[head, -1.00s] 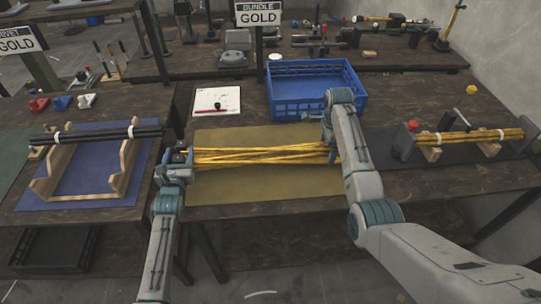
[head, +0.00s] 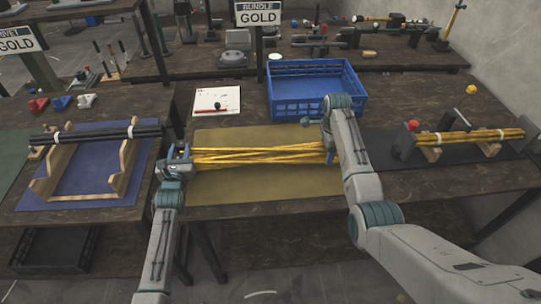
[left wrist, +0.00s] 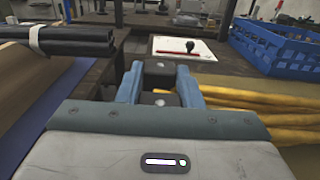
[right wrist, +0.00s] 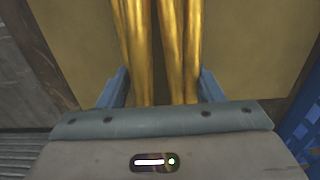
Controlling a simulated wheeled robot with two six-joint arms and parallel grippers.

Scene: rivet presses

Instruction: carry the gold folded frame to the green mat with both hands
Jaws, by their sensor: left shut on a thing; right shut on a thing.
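The gold folded frame (head: 260,155) is a set of long, thin gold bars, some crossing, lying across above the olive-yellow mat (head: 265,188). My left gripper (head: 177,162) is shut at its left end; in the left wrist view the bars (left wrist: 262,110) run off to the right of the fingers (left wrist: 160,88). My right gripper (head: 329,150) is shut on its right end; the right wrist view shows the bars (right wrist: 160,50) between the fingers (right wrist: 163,92). I cannot tell whether the frame touches the mat. A green mat (head: 12,165) shows at the far left edge.
A wooden cradle (head: 125,165) with black rods stands on a blue mat to the left. A blue crate (head: 315,95) is behind the right gripper. A stand (head: 470,140) holds another gold bundle at right. A white sheet (head: 217,101) lies behind the olive-yellow mat.

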